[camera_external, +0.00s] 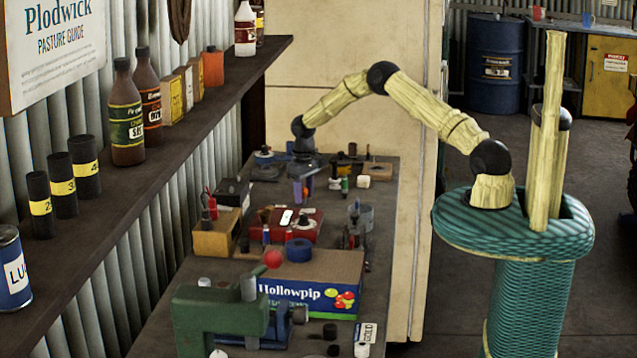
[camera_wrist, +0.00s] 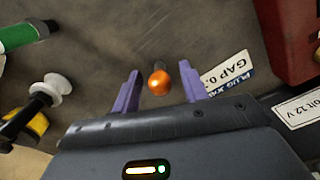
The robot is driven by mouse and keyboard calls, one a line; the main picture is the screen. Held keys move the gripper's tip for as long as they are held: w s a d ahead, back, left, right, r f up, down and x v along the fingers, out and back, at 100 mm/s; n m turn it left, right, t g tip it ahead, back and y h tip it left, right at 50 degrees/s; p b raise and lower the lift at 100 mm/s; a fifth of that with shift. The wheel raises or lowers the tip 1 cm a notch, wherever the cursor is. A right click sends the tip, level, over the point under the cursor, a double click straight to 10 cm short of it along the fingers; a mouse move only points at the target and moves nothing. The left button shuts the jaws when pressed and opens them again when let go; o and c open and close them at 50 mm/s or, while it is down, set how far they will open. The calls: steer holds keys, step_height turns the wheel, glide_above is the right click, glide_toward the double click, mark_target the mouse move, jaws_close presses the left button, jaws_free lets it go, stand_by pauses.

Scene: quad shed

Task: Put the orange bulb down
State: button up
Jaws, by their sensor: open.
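The orange bulb (camera_wrist: 159,83) shows in the wrist view, a round glossy orange glass with a dark base pointing away from my gripper. It lies or stands on the dark bench top; I cannot tell which. My gripper (camera_wrist: 161,78) is open, with one purple finger on each side of the bulb and a visible gap on both sides. In the external view my gripper (camera_external: 303,189) points down over the far part of the bench (camera_external: 388,240).
A red box (camera_wrist: 290,35) is at the upper right, a green cylinder (camera_wrist: 18,37) at the left.

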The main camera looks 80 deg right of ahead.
step_height(320, 180, up, 11)
steer(key=shift+r+b, duration=0.15)
steer(key=shift+b, duration=0.95)
steer(key=s+a+r+n+t, duration=0.1)
steer(key=s+a+r+n, duration=0.15)
steer(key=a, duration=0.75)
steer(key=s+a+r+n, duration=0.1)
steer(key=s+a+r, duration=0.25)
steer(key=a, duration=0.75)
steer(key=s+a+n, duration=0.1)
steer(key=s+a, duration=0.4)
steer(key=s, duration=0.4)
steer(key=s+a+f+n+t, duration=0.1)
steer(key=s+a, duration=0.4)
steer(key=s, duration=0.4)
steer(key=shift+t, duration=0.3)
steer(key=shift+w, duration=0.1)
